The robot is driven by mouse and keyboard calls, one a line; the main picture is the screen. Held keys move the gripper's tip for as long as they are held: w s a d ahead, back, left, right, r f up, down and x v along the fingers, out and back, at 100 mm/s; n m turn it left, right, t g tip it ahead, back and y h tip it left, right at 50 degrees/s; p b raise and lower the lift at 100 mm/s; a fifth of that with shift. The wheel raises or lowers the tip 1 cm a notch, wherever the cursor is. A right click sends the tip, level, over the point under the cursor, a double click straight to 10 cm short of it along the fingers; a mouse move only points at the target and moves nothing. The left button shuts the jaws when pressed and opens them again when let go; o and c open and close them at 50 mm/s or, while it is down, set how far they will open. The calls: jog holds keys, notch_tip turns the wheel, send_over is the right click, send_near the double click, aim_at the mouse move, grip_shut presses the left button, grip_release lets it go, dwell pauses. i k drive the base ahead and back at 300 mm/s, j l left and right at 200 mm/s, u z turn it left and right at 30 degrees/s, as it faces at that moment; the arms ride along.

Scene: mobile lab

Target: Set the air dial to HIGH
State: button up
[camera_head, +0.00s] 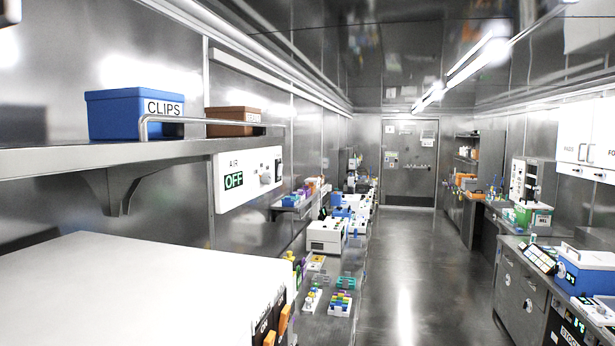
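The white air panel (250,188) is on the left wall below the shelf, seen at a slant. It carries the label AIR and a small dark display (233,180) that reads OFF in pale green letters. The air dial (266,178) is a small grey knob toward the panel's right side. Its pointer and markings are too small to read. My gripper is not in view, and nothing is touching the panel or the dial.
A steel shelf (60,160) with a rail holds a blue CLIPS box (115,115) and a brown box (232,121) above the panel. A large white-topped cabinet (150,290) fills the lower left. The aisle floor (405,260) is clear to the far door (408,165).

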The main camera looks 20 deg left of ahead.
aim_at(266, 178)
jog(key=i+u, duration=0.1)
jog(key=i, duration=0.45)
jog(key=i+l+u, duration=0.15)
jog(key=i, duration=0.4)
jog(key=i+l+u, duration=0.1)
jog(key=i, duration=0.45)
